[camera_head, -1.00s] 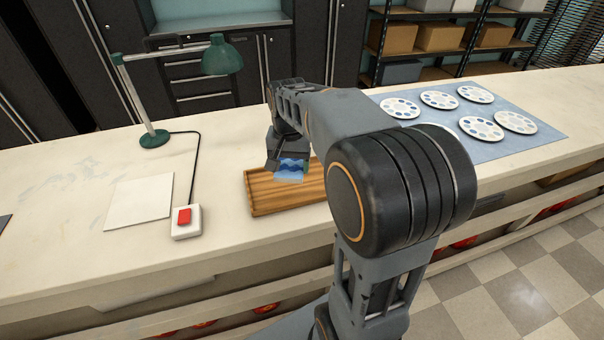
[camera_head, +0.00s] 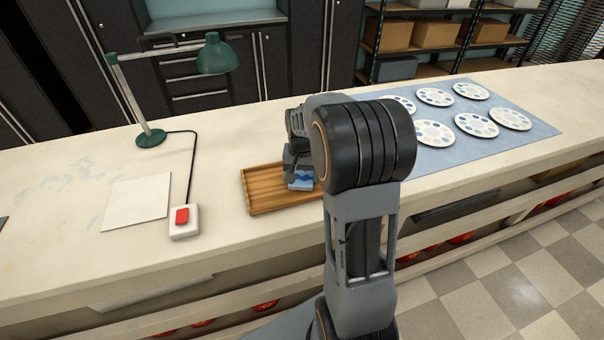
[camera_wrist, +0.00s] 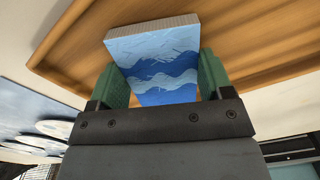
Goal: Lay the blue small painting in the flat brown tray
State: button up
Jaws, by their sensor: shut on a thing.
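The blue small painting (camera_wrist: 152,60) shows wavy light and dark blue bands and a pale edge in the wrist view. My gripper (camera_wrist: 160,85) is shut on it, with a green finger pad at each side. In the head view the painting (camera_head: 300,180) is over the flat brown tray (camera_head: 258,202), towards its right part. The tray's wooden floor and rim (camera_wrist: 65,82) also show behind the painting in the wrist view. I cannot tell whether the painting touches the tray floor. My arm hides the tray's right end.
A green desk lamp (camera_head: 218,58) stands at the left, its cable running to a white box with a red switch (camera_head: 182,216). A white sheet (camera_head: 137,200) lies beside it. Several paint palettes (camera_head: 476,125) lie on a blue mat (camera_head: 545,130) at the right.

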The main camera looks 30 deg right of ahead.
aim_at(301, 176)
jog(key=shift+f, duration=0.15)
jog(key=o, duration=1)
notch_tip(301, 176, up, 11)
jog(key=shift+s+a+f+n+t, duration=0.55)
jog(key=shift+s+a+n, duration=0.6)
jog(key=shift+s+a, duration=1.15)
jog(key=shift+s+a+f+n+t, duration=0.55)
jog(key=shift+s+a+n, duration=0.95)
jog(key=shift+s, duration=1.3)
jog(key=shift+s+a+f+n+t, duration=0.3)
jog(key=shift+s+a+n+t, duration=0.5)
jog(key=shift+s+a, duration=1.65)
jog(key=shift+s+d, duration=0.1)
jog(key=shift+d, duration=0.05)
